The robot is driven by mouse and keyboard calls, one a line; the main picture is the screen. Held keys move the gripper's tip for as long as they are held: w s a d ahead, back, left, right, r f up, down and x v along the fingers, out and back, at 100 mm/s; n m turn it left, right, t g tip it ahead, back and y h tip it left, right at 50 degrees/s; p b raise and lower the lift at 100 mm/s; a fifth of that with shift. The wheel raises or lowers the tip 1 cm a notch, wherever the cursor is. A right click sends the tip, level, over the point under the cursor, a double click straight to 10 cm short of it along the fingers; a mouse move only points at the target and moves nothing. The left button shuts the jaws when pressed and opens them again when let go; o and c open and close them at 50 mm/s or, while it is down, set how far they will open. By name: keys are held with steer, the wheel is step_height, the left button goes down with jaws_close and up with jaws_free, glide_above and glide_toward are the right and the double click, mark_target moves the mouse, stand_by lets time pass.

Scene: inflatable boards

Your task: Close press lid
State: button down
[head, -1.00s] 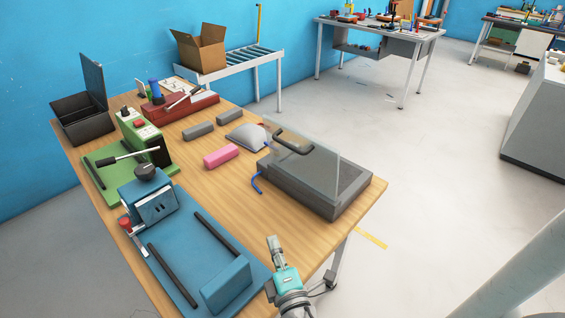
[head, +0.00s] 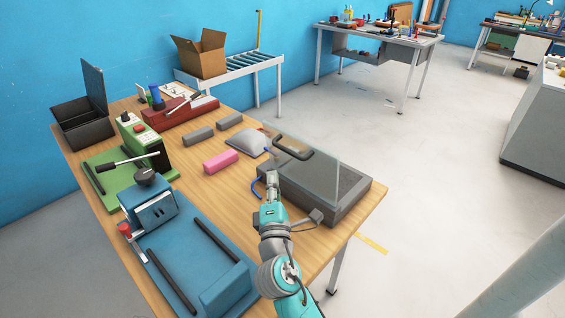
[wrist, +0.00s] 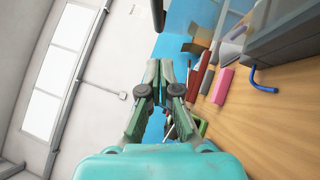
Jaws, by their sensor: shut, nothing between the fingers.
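The press (head: 345,192) is a dark grey box near the right end of the wooden table. Its clear lid (head: 325,168) stands raised and tilted, with a black handle (head: 293,147) on it. My gripper (head: 271,180) is at the press's front left side, below the handle and apart from it. In the wrist view my gripper (wrist: 164,66) has its fingers together with nothing held. The press (wrist: 290,38) shows there at the upper right. A black bar at that view's top edge looks like part of the handle (wrist: 158,14).
A blue hooked piece (head: 257,187) sticks out left of the press. A pink block (head: 221,161), grey blocks (head: 201,135) and a grey pouch (head: 249,143) lie behind. A blue fixture (head: 190,250) and a green machine (head: 135,150) fill the table's left side.

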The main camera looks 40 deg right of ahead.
steer(key=shift+w+d+r, duration=0.3)
steer(key=shift+d+r, duration=0.05)
steer(key=shift+d, duration=0.5)
steer(key=shift+w+d+r, duration=0.25)
steer(key=shift+d+r, duration=0.05)
steer(key=shift+d, duration=0.55)
steer(key=shift+w+d+r, duration=0.3)
steer(key=shift+d+r, duration=0.05)
steer(key=shift+d, duration=0.5)
